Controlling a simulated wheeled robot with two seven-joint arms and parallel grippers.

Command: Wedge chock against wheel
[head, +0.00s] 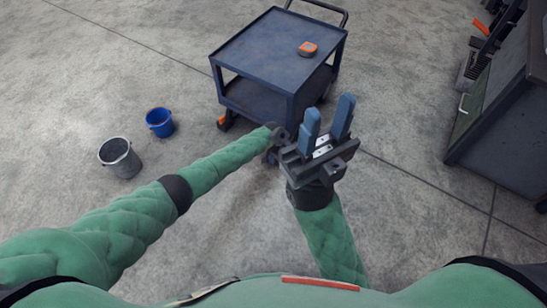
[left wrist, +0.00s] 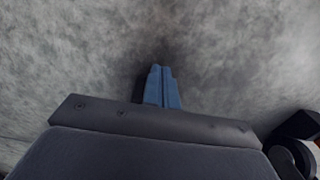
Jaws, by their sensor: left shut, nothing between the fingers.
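A dark blue cart (head: 275,50) stands at the upper middle of the head view. A caster wheel (head: 230,118) shows at its near left corner. A small orange piece (head: 221,122) is on the floor side of that wheel; I cannot tell whether it is the chock or touches the wheel. My left gripper (head: 270,157) is low in front of the cart, mostly hidden behind my right gripper. In the left wrist view its blue fingers (left wrist: 161,70) are together and empty, over bare floor. My right gripper (head: 328,108) is raised and open, with blue fingers apart and nothing between them.
An orange-and-black object (head: 307,48) lies on the cart top. A grey bucket (head: 120,158) and a blue bucket (head: 160,122) stand left of the cart. A dark workbench (head: 505,125) is at the right. The floor between cart and bench is clear.

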